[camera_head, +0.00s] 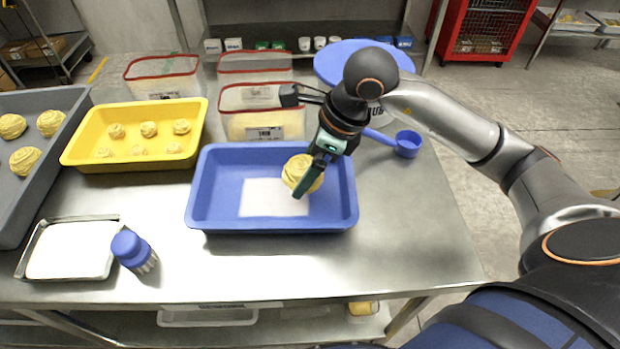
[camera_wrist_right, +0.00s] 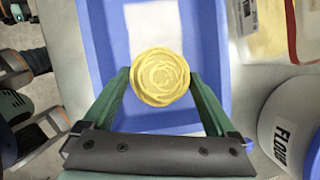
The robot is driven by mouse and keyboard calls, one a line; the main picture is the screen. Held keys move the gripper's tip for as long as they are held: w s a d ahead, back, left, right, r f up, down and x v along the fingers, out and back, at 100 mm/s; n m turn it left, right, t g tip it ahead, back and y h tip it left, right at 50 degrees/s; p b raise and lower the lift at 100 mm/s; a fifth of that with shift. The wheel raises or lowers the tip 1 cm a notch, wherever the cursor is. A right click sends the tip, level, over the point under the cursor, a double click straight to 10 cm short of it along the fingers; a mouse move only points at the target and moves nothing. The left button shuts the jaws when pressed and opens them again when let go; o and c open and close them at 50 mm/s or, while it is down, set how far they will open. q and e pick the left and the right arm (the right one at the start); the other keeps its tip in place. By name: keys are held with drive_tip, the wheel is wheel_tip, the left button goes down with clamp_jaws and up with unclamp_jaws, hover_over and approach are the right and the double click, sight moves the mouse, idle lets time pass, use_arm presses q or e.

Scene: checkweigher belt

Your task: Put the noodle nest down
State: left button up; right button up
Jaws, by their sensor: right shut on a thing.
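A round yellow noodle nest (camera_head: 297,170) is held by my right gripper (camera_head: 311,176) over the right part of the blue tray (camera_head: 272,224). In the right wrist view, the nest (camera_wrist_right: 160,77) sits between both green fingers, which touch its sides, with the blue tray (camera_wrist_right: 100,40) below. A white sheet (camera_head: 262,197) lies on the tray floor, partly hidden by the nest. I cannot tell the exact height of the nest above the tray.
A yellow tray (camera_head: 75,157) with several small nests and a grey tray (camera_head: 10,225) stand at the left. Red-rimmed tubs (camera_head: 262,123) stand behind the blue tray. A blue scoop (camera_head: 406,144) is at the right.

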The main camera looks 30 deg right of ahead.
sight(310, 197)
drive_tip(key=f, duration=0.3)
drive_tip(key=shift+d, duration=0.35)
use_arm(q)
drive_tip(key=shift+w+r, duration=0.3)
drive_tip(key=shift+w, duration=0.1)
use_arm(e)
drive_tip(key=shift+f, duration=0.35)
drive_tip(key=shift+f+b, duration=0.45)
drive_tip(key=shift+b, duration=0.05)
drive_tip(key=shift+f, duration=0.2)
drive_tip(key=o, duration=1.1)
use_arm(q)
drive_tip(key=shift+d+f, duration=0.4)
drive_tip(key=shift+d, duration=0.2)
use_arm(e)
drive_tip(key=shift+r, duration=0.1)
